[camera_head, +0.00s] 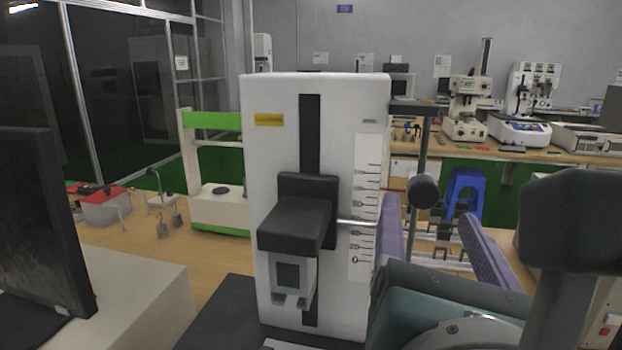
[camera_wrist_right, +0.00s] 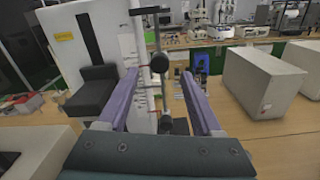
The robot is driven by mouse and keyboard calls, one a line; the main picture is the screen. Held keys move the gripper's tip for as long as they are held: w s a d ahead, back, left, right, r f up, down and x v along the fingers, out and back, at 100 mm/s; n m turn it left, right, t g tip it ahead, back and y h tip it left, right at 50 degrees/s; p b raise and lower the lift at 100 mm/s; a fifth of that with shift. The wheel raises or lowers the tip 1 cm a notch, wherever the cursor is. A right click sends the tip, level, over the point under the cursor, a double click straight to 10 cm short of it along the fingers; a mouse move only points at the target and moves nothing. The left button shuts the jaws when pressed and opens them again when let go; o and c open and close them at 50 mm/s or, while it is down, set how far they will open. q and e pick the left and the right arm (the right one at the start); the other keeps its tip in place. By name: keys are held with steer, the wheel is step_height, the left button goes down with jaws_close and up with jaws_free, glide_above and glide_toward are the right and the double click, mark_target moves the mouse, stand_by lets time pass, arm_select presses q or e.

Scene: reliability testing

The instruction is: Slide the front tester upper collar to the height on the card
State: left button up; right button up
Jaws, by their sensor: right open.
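The front tester (camera_head: 262,200) is a white column with a black slot, a black carriage (camera_head: 297,215) and a printed scale (camera_head: 362,240) on its right. A thin pointer crosses the scale at mid-height. The black upper collar (camera_head: 423,191) sits on a thin vertical rod (camera_head: 423,150) beside the column; it also shows in the right wrist view (camera_wrist_right: 159,62). My right gripper (camera_head: 438,232) is open, its purple fingers apart on either side of the rod (camera_wrist_right: 159,75) by the collar. I cannot tell the exact depth gap. No readable height card shows. My left gripper is out of view.
A dark monitor (camera_head: 40,220) stands at the left. A white-and-green machine (camera_head: 215,205) is behind the tester. A blue stool (camera_head: 464,190) and a back bench (camera_head: 555,155) with instruments are farther off. A large grey-white box (camera_wrist_right: 262,82) stands right of my right gripper.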

mark_target(424, 197)
steer(key=x, duration=0.6)
steer(key=shift+w+p, duration=0.25)
steer(key=shift+p, duration=0.1)
steer(key=shift+c, duration=0.4)
jaws_close()
stand_by(0.6)
